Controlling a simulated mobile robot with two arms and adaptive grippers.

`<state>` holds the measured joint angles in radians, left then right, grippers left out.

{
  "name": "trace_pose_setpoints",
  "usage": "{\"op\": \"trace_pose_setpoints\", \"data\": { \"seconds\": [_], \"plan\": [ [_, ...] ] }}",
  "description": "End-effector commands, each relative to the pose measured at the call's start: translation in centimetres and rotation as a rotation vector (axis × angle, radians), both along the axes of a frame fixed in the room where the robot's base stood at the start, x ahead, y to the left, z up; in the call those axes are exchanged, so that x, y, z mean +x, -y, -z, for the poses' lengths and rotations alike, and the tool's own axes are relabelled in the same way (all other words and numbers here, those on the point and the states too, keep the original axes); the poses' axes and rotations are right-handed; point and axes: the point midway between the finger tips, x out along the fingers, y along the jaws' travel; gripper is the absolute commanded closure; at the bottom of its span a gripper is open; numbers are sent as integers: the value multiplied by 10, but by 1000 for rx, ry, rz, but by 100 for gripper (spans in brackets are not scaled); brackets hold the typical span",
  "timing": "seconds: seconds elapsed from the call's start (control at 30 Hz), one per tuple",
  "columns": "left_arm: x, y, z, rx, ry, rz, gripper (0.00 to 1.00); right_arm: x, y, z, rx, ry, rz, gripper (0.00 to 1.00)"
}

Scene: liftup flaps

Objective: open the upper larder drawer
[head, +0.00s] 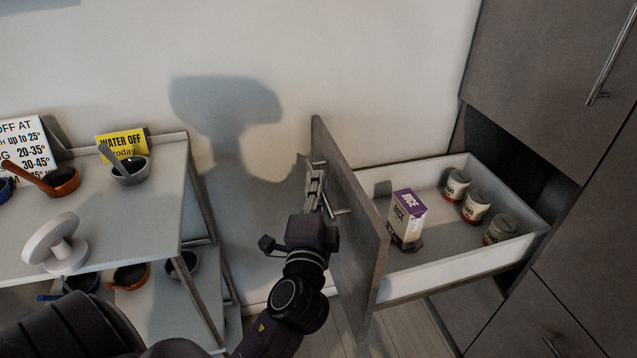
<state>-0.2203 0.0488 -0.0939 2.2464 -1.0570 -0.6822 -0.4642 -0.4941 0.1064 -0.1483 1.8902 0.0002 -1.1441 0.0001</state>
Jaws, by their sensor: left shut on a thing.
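The upper larder drawer (345,205) stands pulled out from the grey cabinet on the right, its inside open to view. It holds a purple and white rice box (407,219) and several small cans (476,207). My left gripper (316,188) is at the outer face of the drawer front, shut on the drawer's handle (341,211). The handle is partly hidden by the gripper fingers. My right gripper is not in view.
A shelf unit (120,215) with bowls, a yellow sign (123,144) and a white knob-shaped object (56,244) stands at the left. Another cabinet door with a long handle (610,66) is at the upper right. Floor shows below the drawer.

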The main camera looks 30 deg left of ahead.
Motion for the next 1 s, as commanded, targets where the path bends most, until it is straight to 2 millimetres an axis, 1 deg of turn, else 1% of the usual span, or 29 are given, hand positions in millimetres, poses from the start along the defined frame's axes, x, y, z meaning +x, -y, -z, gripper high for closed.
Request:
{"op": "trace_pose_setpoints", "data": {
  "seconds": [0.17,0.47,0.5,0.6,0.63,0.9,1.0],
  "plan": [
    [0,0,2,-2,-4,0,100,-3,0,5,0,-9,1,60],
    [0,1,2,-2,-4,1,100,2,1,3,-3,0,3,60],
    [0,1,2,-2,-4,1,88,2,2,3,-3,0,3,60],
    [0,1,1,-1,-3,1,76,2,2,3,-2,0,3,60],
    [0,0,1,-1,-3,1,74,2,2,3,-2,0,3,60],
    [0,1,0,0,-1,0,74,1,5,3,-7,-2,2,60],
    [-5,3,1,-2,-1,0,74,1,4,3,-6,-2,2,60]
  ]
}}
